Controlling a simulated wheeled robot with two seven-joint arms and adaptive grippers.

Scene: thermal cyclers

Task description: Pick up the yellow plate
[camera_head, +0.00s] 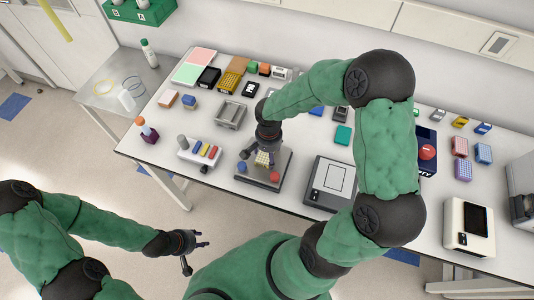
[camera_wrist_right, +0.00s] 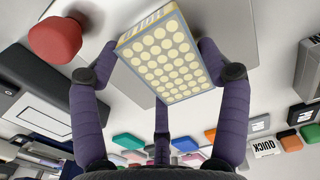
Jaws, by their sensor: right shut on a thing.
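The yellow plate (camera_head: 262,159) is a small block with rows of pale round wells. In the right wrist view the yellow plate (camera_wrist_right: 165,58) has a blue-grey rim. My right gripper (camera_head: 263,156) is shut on it, with purple fingers on opposite sides in the wrist view and a third finger below it. The plate is over the dark grey device (camera_head: 262,181) with a red knob (camera_head: 275,177) and a blue knob (camera_head: 241,167). I cannot tell whether it touches the device. My left gripper (camera_head: 196,248) is open and empty, off the table's front edge.
A grey metal tray (camera_head: 231,114) and several small boxes are behind. A white machine (camera_head: 468,228) is at the far right.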

